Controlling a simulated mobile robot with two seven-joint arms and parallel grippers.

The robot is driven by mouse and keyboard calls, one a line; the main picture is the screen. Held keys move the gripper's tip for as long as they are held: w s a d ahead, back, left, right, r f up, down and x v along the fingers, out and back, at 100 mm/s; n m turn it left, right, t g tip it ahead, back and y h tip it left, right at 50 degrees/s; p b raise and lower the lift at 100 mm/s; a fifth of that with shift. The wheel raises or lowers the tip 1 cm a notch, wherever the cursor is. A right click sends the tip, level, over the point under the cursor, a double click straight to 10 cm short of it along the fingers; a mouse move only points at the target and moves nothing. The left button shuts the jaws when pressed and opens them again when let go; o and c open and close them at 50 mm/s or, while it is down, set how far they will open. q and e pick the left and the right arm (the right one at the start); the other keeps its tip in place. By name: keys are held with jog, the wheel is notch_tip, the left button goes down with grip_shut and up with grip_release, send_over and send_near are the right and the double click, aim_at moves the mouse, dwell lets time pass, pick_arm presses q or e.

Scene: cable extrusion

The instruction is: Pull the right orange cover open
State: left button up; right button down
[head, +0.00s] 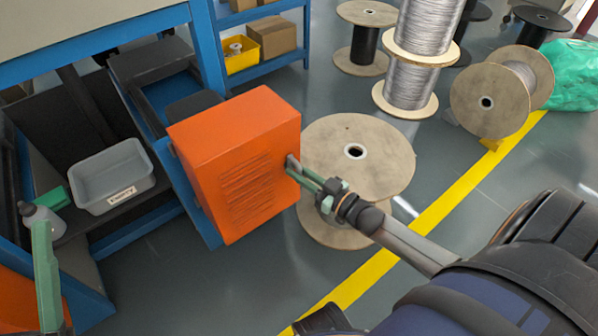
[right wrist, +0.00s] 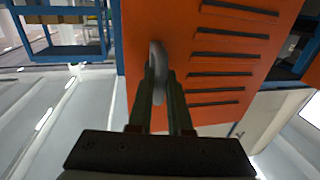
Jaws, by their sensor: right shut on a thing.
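The right orange cover (head: 235,165) is a boxy orange panel with dark vent slots, at the middle of the head view beside a blue frame. Its slotted face fills the upper part of the right wrist view (right wrist: 210,65). A grey curved handle (right wrist: 158,70) is on that face near one edge. My right gripper (head: 295,168) is at the cover's right edge, its fingers (right wrist: 163,85) shut on the handle.
A large wooden spool (head: 385,160) stands close to the right of the cover. More spools (head: 410,60) are behind it. Part of another orange panel (head: 16,300) shows at lower left. Floor is clear in front.

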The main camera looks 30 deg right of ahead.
jog(key=shift+m, duration=0.3)
jog(key=m+p, duration=0.1)
jog(key=m, duration=0.1)
jog(key=shift+m+t, duration=0.3)
jog(key=shift+m, duration=0.1)
jog(key=m, duration=0.3)
jog(key=shift+d+m+t, duration=0.1)
jog(key=shift+m+t, duration=0.2)
jog(key=shift+m, duration=0.1)
jog(key=m, duration=0.3)
jog(key=m+t+h, duration=0.1)
jog(key=m, duration=0.2)
jog(key=shift+f+h, duration=0.1)
jog(key=shift+h, duration=0.2)
jog(key=shift+m+h, duration=0.6)
jog(key=shift+m, duration=2.3)
jog(key=shift+t, duration=0.3)
